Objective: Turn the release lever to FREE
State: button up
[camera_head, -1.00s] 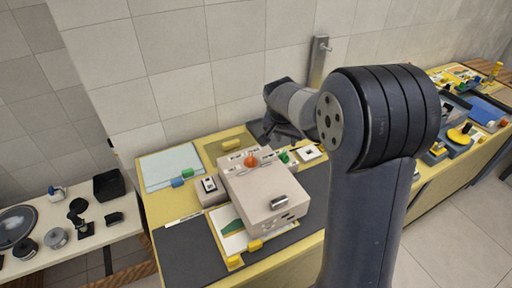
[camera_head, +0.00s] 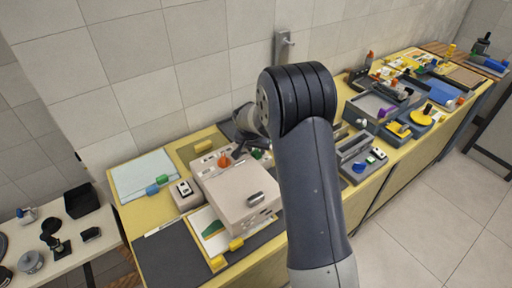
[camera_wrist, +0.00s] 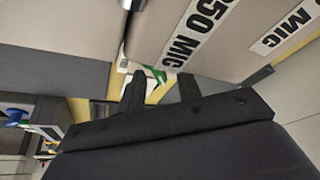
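A beige box-shaped machine (camera_head: 236,190) stands on the yellow bench, with an orange-red knob (camera_head: 225,160) and small labels at its back edge and a metal handle at its front. A green piece (camera_head: 257,153) shows beside its back right corner. I cannot tell which part is the release lever, and no FREE marking is readable. My gripper (camera_wrist: 160,88) has its two dark fingers apart with nothing held. In the head view my arm partly hides the gripper.
A small grey block with a white top (camera_head: 185,190) stands left of the machine. Blue and green pieces (camera_head: 157,186) lie on a pale sheet (camera_head: 143,174). Grey trays with coloured parts (camera_head: 362,160) fill the right bench. The tiled wall is close behind.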

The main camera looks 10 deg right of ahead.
grip_shut()
dwell(0.4)
jog(key=shift+f+b, duration=0.2)
jog(key=shift+b, duration=0.3)
jog(key=shift+m+b, duration=0.4)
jog(key=m+h+b, duration=0.1)
jog(key=m+b, duration=0.1)
jog(key=b, duration=0.1)
jog(key=shift+f, duration=0.15)
jog(key=shift+r+m+g+h+b, duration=0.15)
jog(key=shift+m+g+h+b, duration=0.25)
jog(key=shift+m+b, duration=0.6)
jog(key=shift+r+m+g+h+b, duration=0.2)
jog(key=shift+m+g+b, duration=0.3)
jog(key=shift+m, duration=0.9)
